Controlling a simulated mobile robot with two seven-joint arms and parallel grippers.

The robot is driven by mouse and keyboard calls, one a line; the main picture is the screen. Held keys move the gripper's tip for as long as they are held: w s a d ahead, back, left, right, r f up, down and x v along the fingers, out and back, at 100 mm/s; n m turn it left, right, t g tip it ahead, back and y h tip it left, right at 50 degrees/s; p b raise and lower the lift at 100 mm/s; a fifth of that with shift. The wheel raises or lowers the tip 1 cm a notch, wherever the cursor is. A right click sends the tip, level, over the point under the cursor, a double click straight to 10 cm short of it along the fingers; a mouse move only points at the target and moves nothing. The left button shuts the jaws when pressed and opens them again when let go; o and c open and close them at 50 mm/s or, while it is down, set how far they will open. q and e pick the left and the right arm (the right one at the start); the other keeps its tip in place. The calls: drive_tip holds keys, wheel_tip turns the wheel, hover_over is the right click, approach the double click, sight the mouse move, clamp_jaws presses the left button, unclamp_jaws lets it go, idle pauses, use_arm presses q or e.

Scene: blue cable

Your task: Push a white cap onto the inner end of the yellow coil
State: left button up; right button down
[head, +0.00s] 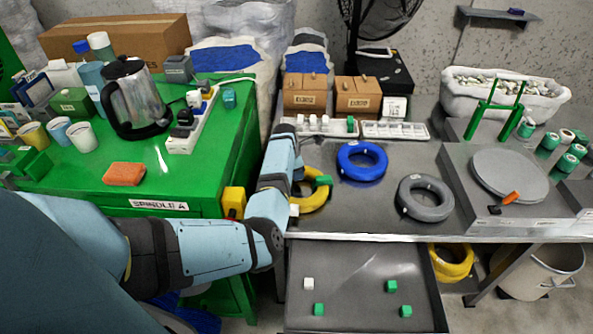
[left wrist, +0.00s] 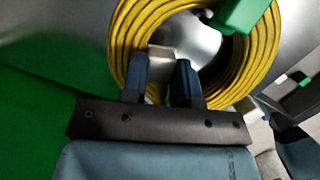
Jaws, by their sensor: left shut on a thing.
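The yellow coil (head: 318,202) lies flat at the left end of the grey bench, partly hidden by my left arm. It fills the upper middle of the left wrist view (left wrist: 122,40). My left gripper (left wrist: 161,72) is shut on a white cap (left wrist: 162,56), held at the near inner side of the coil's ring. Whether the cap touches the coil's inner end cannot be told. A green block-like piece (left wrist: 240,14) sits on the coil's far right side; it also shows in the head view (head: 323,181). A small white piece (head: 294,210) shows at the coil's lower left.
A blue coil (head: 344,165) and a grey coil (head: 404,193) lie to the right. White trays (head: 395,130) of caps stand behind. The green table (head: 215,180) adjoins on the left. Loose caps lie on the lower grey surface (head: 350,275). Bench between coils is clear.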

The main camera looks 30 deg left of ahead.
use_arm(q)
drive_tip(key=shift+s+d+f, duration=0.15)
drive_tip(key=shift+s+f, duration=0.05)
drive_tip(key=shift+f, duration=0.1)
idle(0.5)
drive_tip(key=o, duration=0.6)
drive_tip(key=shift+r, duration=0.1)
drive_tip(key=o, duration=0.5)
